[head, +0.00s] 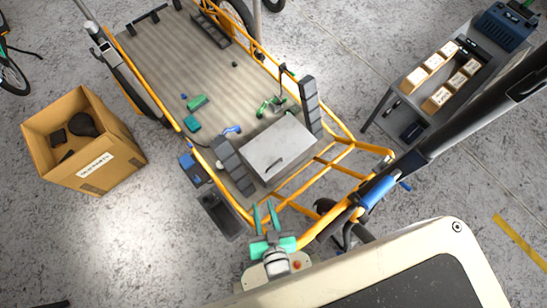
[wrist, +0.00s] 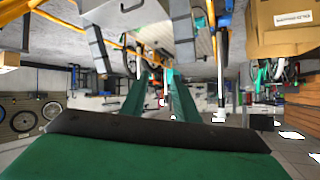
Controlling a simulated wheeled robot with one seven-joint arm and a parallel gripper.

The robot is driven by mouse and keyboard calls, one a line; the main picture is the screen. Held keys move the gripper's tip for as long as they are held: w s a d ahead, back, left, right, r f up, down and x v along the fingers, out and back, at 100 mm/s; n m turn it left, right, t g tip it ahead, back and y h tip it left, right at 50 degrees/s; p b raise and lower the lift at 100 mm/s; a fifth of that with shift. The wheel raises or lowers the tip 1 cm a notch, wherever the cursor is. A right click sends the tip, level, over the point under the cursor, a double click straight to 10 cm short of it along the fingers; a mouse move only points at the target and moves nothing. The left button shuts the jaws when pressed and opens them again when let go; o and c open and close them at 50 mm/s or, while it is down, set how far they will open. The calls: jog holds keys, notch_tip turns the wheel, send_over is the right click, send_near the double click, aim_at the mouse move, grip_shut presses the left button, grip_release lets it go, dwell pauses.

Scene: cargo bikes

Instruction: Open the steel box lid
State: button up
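The steel box (head: 278,147) sits on the orange-framed cargo bike, at the near end of its bed. Its flat grey lid (head: 285,138) looks closed, with a dark handle (head: 276,167) near the front edge. In the wrist view the steel box (wrist: 118,14) is at the top edge, partly cut off. My gripper (head: 265,214) is in front of the box, on the near side, apart from the handle. Its two green fingers are spread with nothing between them; they also show in the wrist view (wrist: 160,95).
Dark blocks (head: 233,165) (head: 310,105) flank the box. Orange frame tubes (head: 300,185) run between my gripper and the box. A cardboard box (head: 90,150) stands on the floor at left. A grey cart (head: 405,125) with small boxes stands at right. Small parts lie on the bed (head: 190,65).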

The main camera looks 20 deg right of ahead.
jog(key=w+d+f+m+g, duration=0.3)
jog(key=w+d+f, duration=0.15)
jog(key=f, duration=0.55)
jog(key=m+g+y, duration=0.2)
jog(key=m+g, duration=0.5)
jog(key=m, duration=0.1)
send_near(274, 164)
jog(key=x, duration=0.7)
jog(key=shift+w+f, duration=0.1)
jog(key=shift+f, duration=0.05)
grip_shut()
